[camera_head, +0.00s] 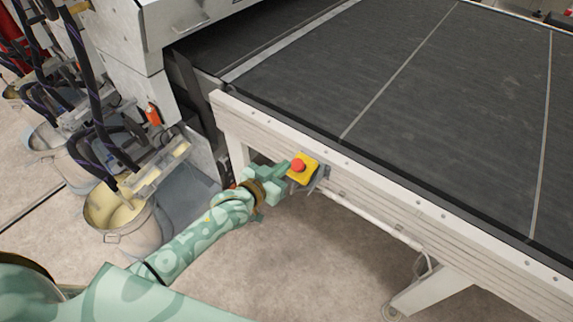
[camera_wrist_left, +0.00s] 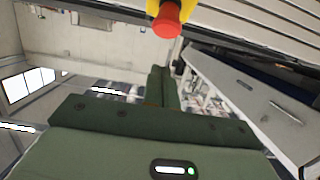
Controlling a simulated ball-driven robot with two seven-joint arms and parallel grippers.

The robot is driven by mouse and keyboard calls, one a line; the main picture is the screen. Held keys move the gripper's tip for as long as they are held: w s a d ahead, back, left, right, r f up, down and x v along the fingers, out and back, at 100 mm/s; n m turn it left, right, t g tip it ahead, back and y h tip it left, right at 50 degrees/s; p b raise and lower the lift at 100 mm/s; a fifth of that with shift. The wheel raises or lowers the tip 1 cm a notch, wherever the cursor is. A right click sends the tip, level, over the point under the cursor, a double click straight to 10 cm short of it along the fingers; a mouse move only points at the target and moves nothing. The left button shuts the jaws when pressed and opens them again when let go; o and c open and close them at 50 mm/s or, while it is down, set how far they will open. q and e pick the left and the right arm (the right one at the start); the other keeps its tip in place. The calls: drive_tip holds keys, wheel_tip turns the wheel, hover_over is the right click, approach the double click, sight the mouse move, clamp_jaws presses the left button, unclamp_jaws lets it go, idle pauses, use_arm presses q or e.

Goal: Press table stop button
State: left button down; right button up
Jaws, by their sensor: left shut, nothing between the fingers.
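The table stop button is a red knob (camera_head: 298,165) on a yellow box (camera_head: 304,174), fixed to the side rail of the conveyor table. In the left wrist view the red knob (camera_wrist_left: 167,20) is at the top centre, just beyond the fingertips. My left gripper (camera_head: 284,172) is shut and empty, with its fingers pointing at the button from the left and very close to it. Whether the tips touch the knob I cannot tell. In the left wrist view the shut fingers (camera_wrist_left: 162,85) stand below the knob. My right gripper is not in view.
The conveyor table (camera_head: 400,85) with its dark belt fills the right. Its pale side rail (camera_head: 420,215) runs beside my gripper, with a leg (camera_head: 430,291) at lower right. Paint buckets (camera_head: 135,232) and hoses stand at the left. The floor below the button is open.

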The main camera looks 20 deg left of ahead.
use_arm(q)
drive_tip(key=v, duration=0.7)
drive_tip(key=shift+s+a+p, duration=0.2)
drive_tip(key=shift+s+p, duration=0.2)
drive_tip(key=shift+p, duration=0.05)
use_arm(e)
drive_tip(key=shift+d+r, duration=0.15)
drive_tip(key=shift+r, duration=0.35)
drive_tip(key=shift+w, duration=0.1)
